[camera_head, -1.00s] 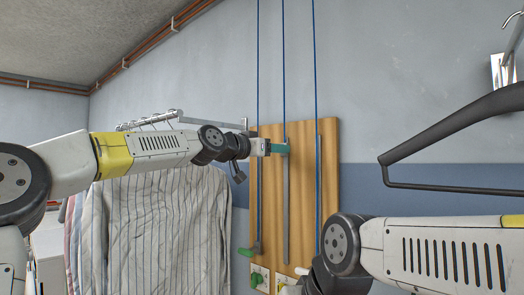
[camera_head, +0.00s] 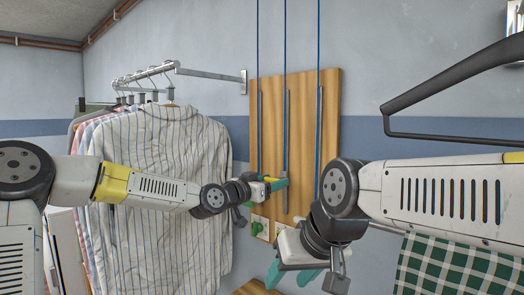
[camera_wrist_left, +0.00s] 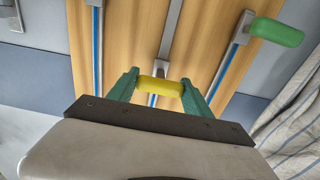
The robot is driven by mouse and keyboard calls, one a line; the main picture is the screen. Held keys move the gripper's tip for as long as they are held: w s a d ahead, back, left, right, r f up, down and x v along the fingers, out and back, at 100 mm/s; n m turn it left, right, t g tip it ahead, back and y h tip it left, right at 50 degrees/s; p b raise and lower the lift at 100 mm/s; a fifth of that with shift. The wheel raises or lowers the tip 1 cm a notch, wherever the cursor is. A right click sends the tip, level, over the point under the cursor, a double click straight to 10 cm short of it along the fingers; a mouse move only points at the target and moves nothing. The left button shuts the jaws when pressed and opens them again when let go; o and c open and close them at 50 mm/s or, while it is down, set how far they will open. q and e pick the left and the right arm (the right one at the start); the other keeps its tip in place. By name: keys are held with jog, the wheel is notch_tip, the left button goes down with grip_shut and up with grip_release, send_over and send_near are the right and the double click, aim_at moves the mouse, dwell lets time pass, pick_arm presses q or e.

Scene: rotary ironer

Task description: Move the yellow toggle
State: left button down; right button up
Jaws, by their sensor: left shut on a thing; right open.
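A wooden board (camera_head: 303,112) on the wall carries three upright metal rails with blue cords above them. My left gripper (camera_head: 279,184) is at the lower part of the middle rail. In the left wrist view it (camera_wrist_left: 160,95) is shut on the yellow toggle (camera_wrist_left: 160,87), which lies crosswise between its green fingers. In the head view only a small yellow piece (camera_head: 269,179) shows beside the fingers. A green toggle (camera_wrist_left: 277,32) on a neighbouring rail is clear of the fingers in the wrist view. My right gripper (camera_head: 291,274) is open, low in front of the board; no object shows between its fingers.
Striped shirts (camera_head: 165,185) hang from a wall rail (camera_head: 205,73) left of the board. A black hanger-shaped frame (camera_head: 450,78) juts in at the right. Green checked cloth (camera_head: 455,270) is at the lower right.

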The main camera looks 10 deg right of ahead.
pick_arm(q)
notch_tip(320, 180, down, 10)
jog(key=shift+f, duration=0.25)
jog(key=shift+c, duration=2.2)
grip_release()
jog(key=shift+f, duration=0.1)
jog(key=shift+r, duration=0.2)
jog(key=v, duration=0.7)
jog(key=shift+s+a, duration=0.25)
jog(key=shift+a, duration=0.1)
